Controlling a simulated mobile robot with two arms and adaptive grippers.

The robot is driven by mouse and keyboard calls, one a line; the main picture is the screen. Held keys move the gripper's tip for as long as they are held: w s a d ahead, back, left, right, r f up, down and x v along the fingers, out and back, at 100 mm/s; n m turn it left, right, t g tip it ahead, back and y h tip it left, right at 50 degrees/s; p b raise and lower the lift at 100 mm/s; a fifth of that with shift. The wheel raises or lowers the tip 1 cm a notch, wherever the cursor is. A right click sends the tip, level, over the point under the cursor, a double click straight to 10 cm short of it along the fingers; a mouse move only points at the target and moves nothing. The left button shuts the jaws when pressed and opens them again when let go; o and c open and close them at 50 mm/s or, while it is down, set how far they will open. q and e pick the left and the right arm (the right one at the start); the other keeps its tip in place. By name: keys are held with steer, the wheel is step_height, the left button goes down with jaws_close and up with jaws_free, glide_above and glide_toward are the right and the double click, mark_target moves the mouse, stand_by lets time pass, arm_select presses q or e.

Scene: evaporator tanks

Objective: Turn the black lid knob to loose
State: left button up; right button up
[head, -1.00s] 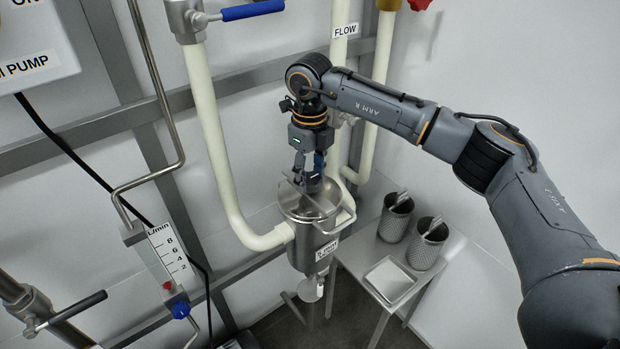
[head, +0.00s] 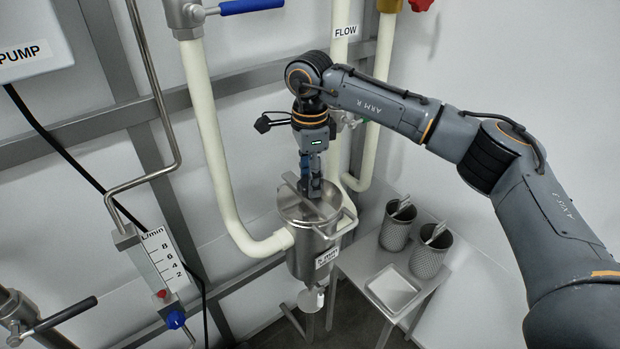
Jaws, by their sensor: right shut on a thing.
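A steel canister (head: 303,243) with a flat lid (head: 322,205) hangs in the middle of the head view, joined to a cream pipe on its left. My right gripper (head: 310,188) points straight down at the lid's centre and is shut there. The black lid knob is hidden between its fingers. A thin flat bar (head: 294,186) lies across the lid beside the fingers, and a handle sticks out at the lid's right. My left gripper is not in view.
Cream pipes (head: 208,120) stand left of and behind the canister. A flow meter (head: 162,260) is at the left.

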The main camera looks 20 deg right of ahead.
steer(key=n, duration=0.3)
steer(key=shift+n, duration=0.3)
steer(key=shift+n+b, duration=0.35)
steer(key=shift+n, duration=1.35)
steer(key=o, duration=1.1)
steer(key=shift+o, duration=0.2)
steer(key=shift+r, duration=0.1)
step_height(320, 180, up, 12)
steer(key=shift+f, duration=0.2)
